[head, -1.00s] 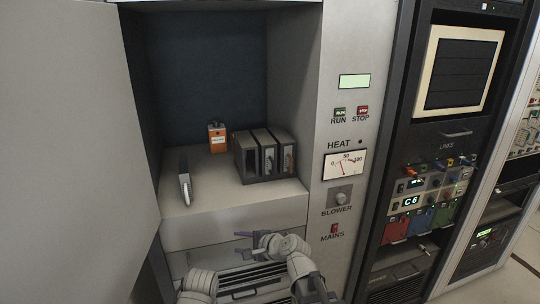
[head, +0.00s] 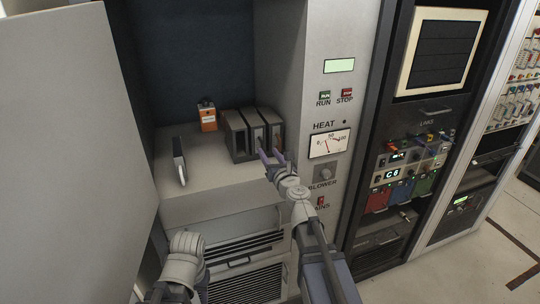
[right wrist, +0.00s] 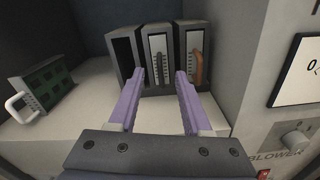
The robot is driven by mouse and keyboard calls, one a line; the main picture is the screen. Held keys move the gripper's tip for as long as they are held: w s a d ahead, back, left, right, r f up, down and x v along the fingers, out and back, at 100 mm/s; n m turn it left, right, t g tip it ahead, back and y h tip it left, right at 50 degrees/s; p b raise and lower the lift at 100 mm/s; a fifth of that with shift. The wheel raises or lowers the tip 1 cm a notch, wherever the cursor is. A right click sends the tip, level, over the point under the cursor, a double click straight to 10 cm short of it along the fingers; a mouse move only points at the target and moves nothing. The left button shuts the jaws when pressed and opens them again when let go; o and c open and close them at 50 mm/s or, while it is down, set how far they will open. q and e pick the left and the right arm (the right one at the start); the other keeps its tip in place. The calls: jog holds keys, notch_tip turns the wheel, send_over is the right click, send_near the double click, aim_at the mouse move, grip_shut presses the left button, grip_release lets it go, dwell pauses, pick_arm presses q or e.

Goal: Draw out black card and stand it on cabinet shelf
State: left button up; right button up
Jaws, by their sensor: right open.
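A card rack (head: 238,138) with three upright slots stands on the cabinet shelf (head: 215,177). In the right wrist view its left slot (right wrist: 124,62) looks dark and empty. The middle slot holds a card with a greyish handle (right wrist: 158,65); whether it is black I cannot tell. The right slot holds a card with an orange-brown handle (right wrist: 197,68). A green card (right wrist: 45,88) with a white handle stands upright on the shelf to the left; the head view shows it edge-on (head: 180,161). My right gripper (right wrist: 160,76) is open, its purple fingers before the middle card.
A small orange box (head: 208,118) stands at the back of the shelf. The open cabinet door (head: 70,150) bounds the left. A panel with meter (head: 328,142) and blower knob (head: 325,172) borders the right. Shelf is clear between the green card and the rack.

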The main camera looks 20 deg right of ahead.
aim_at(262, 142)
jog(key=w, duration=0.7)
jog(key=shift+w+a, duration=0.15)
grip_shut()
dwell(1.2)
